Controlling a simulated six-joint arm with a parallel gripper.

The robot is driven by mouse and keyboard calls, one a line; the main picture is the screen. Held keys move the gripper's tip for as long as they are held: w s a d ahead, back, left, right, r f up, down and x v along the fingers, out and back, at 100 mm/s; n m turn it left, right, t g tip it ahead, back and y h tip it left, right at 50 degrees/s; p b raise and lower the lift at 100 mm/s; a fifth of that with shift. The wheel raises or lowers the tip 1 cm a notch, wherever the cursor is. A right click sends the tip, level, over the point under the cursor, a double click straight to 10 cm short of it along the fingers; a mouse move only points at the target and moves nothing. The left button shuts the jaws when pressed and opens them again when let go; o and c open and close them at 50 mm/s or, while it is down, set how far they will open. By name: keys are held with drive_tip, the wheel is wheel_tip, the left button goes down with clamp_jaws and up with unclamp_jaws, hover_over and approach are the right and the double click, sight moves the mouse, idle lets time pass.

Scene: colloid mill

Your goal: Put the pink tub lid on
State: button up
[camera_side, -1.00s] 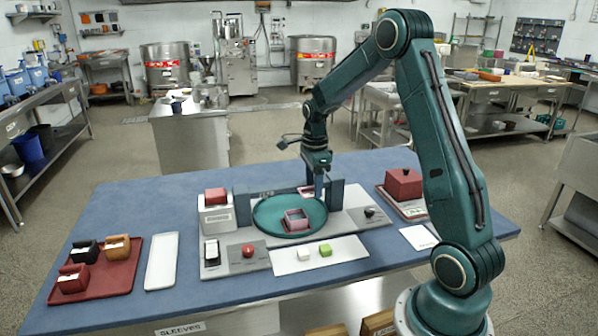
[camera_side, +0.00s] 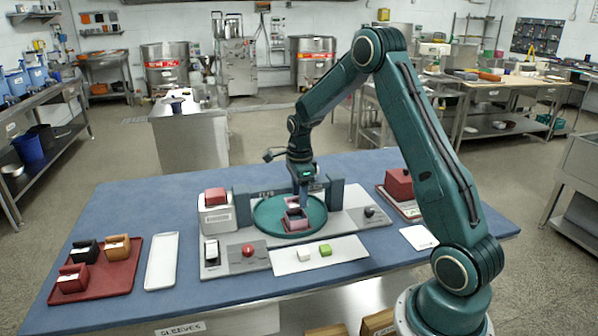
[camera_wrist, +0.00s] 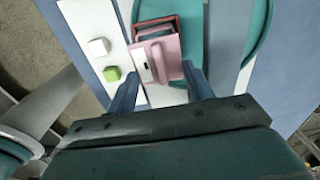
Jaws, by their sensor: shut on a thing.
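The pink tub (camera_side: 296,225) stands on the round teal plate (camera_side: 266,232) in the side view. In the wrist view part of its square open top (camera_wrist: 150,28) shows, with a dark inside. My gripper (camera_wrist: 160,78) is shut on the pink lid (camera_wrist: 166,58), which carries a small white label. The lid is over the near part of the tub and leaves its far part uncovered in the wrist view. In the side view my gripper (camera_side: 299,203) is just above the tub. I cannot tell whether the lid touches the rim.
A white block (camera_side: 304,254) and a green block (camera_side: 325,250) lie on a white strip in front of the plate. Grey-green uprights (camera_side: 243,205) stand behind the plate. A red box (camera_side: 398,184) is at the right, and a red tray (camera_side: 112,280) with several small tubs is at the left.

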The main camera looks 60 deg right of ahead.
drive_tip(key=shift+f, duration=1.5)
drive_tip(key=shift+f, duration=0.25)
idle(1.2)
drive_tip(key=o, duration=1.2)
drive_tip(key=shift+w+r, duration=0.1)
drive_tip(key=shift+c, duration=0.2)
